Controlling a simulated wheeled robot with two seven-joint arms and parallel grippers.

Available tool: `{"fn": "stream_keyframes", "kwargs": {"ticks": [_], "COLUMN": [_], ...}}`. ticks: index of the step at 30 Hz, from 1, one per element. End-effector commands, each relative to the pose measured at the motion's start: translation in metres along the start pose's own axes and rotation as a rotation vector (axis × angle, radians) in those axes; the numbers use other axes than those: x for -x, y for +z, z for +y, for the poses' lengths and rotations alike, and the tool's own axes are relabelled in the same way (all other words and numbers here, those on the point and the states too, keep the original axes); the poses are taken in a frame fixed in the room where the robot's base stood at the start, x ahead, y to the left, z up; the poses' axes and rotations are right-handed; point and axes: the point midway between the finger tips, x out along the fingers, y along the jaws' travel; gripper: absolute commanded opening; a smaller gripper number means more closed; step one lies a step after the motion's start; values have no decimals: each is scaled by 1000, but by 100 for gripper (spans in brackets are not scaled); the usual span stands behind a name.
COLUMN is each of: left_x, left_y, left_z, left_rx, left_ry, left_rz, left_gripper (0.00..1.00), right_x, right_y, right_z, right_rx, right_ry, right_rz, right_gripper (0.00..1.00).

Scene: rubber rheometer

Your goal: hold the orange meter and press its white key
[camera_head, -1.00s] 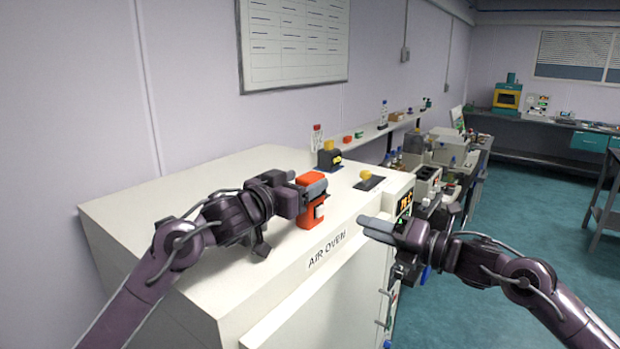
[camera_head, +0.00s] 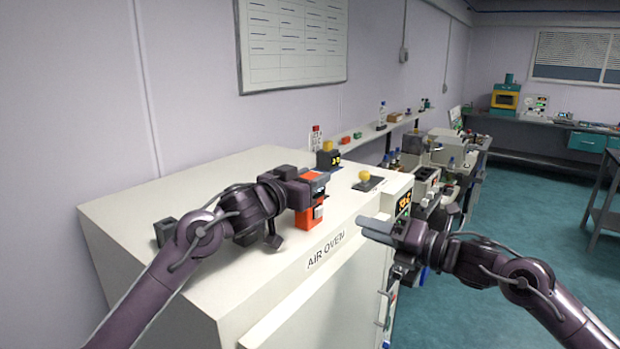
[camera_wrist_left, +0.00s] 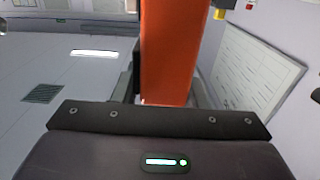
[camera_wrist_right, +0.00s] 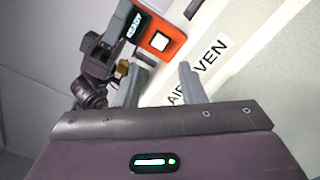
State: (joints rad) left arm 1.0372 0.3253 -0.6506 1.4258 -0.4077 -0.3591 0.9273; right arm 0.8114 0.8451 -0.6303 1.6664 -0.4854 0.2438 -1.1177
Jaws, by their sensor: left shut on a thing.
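The orange meter (camera_head: 310,217) is upright above the front of the oven top, its face turned to the right. Its white key (camera_head: 318,212) shows in the head view and, more clearly, in the right wrist view (camera_wrist_right: 159,41). A dark display with light lettering sits beside the key (camera_wrist_right: 134,27). My left gripper (camera_head: 313,178) is shut on the meter's upper part; the orange body fills the gap in the left wrist view (camera_wrist_left: 170,55). My right gripper (camera_head: 372,226) is open and empty, to the right of the meter and apart from it.
The white air oven (camera_head: 150,195) lies under the left arm. On it stand a dark block (camera_head: 165,231), a black box with a yellow top (camera_head: 328,155) and a yellow knob on a dark plate (camera_head: 366,180). A wall shelf (camera_head: 370,136) runs behind.

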Motion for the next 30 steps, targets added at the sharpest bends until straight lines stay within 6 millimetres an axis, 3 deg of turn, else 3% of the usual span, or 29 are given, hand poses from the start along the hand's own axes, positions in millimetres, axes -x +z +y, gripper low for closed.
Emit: {"fn": "stream_keyframes", "kwargs": {"ticks": [1,9,30], "left_x": [0,0,0], "left_y": [0,0,0], "left_z": [0,0,0], "left_rx": [0,0,0], "left_ry": [0,0,0], "left_rz": [0,0,-1], "left_gripper": [12,12,12], "right_x": [0,0,0], "right_y": [0,0,0], "right_z": [0,0,0], "right_rx": [0,0,0], "right_ry": [0,0,0], "right_rz": [0,0,0], "right_gripper": [35,0,0]}}
